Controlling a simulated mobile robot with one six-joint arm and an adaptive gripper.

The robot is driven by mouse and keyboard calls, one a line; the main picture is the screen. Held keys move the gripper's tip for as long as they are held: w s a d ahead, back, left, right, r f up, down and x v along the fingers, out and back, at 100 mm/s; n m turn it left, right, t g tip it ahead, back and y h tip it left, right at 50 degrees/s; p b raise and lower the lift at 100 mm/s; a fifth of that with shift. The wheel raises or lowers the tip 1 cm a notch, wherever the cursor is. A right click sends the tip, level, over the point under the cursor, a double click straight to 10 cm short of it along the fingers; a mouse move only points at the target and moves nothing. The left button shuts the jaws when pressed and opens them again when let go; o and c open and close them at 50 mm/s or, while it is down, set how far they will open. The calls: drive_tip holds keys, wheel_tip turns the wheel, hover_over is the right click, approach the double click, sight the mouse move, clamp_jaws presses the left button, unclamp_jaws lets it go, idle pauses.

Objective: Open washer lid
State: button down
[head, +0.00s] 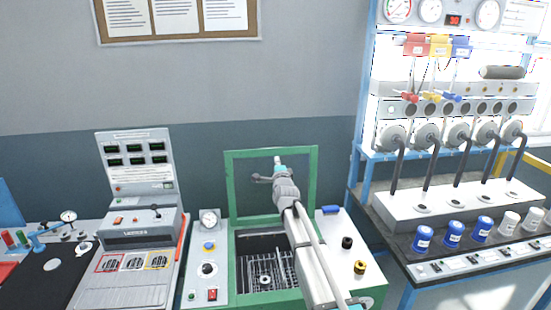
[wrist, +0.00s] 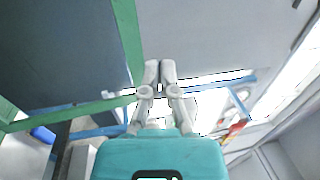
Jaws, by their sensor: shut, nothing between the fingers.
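The washer has a green-framed lid (head: 236,154) with a clear pane. In the head view the lid stands upright at the back of the washer, raised off the basin. The open basin (head: 262,241) shows a wire rack inside, partly hidden by my arm. My gripper (head: 278,160) is in front of the lid pane, at about its upper half; I cannot tell whether it touches. In the wrist view my gripper (wrist: 160,70) has its two grey fingers together and holds nothing. The green lid frame (wrist: 128,40) runs just left of the fingers there.
A grey instrument unit (head: 138,165) stands left of the washer, beside a gauge (head: 209,219). Black and yellow knobs (head: 354,255) sit right of the basin. Farther right is a blue-framed bench with blue and white jars (head: 454,234).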

drive_tip(key=shift+s+d+r, duration=0.1)
drive_tip(key=shift+s+d, duration=0.1)
drive_tip(key=shift+s, duration=0.7)
drive_tip(key=s+d+f+n+g+h, duration=0.3)
drive_tip(key=s+d+f+n+g, duration=0.75)
drive_tip(key=s+d+f, duration=0.6)
drive_tip(key=s+d+f+n+g, duration=0.1)
drive_tip(key=s+d+g, duration=0.1)
drive_tip(key=s, duration=0.6)
drive_tip(key=s+d+f+n+g+h, duration=0.1)
drive_tip(key=s+d+f+n+g, duration=0.1)
drive_tip(key=s, duration=0.6)
drive_tip(key=s+d+f+n+g, duration=0.2)
drive_tip(key=s+d+g, duration=0.2)
drive_tip(key=s, duration=0.4)
drive_tip(key=shift+d+f+g+h, duration=0.15)
drive_tip(key=shift+d+g+h, duration=0.05)
drive_tip(key=shift+g+h, duration=0.25)
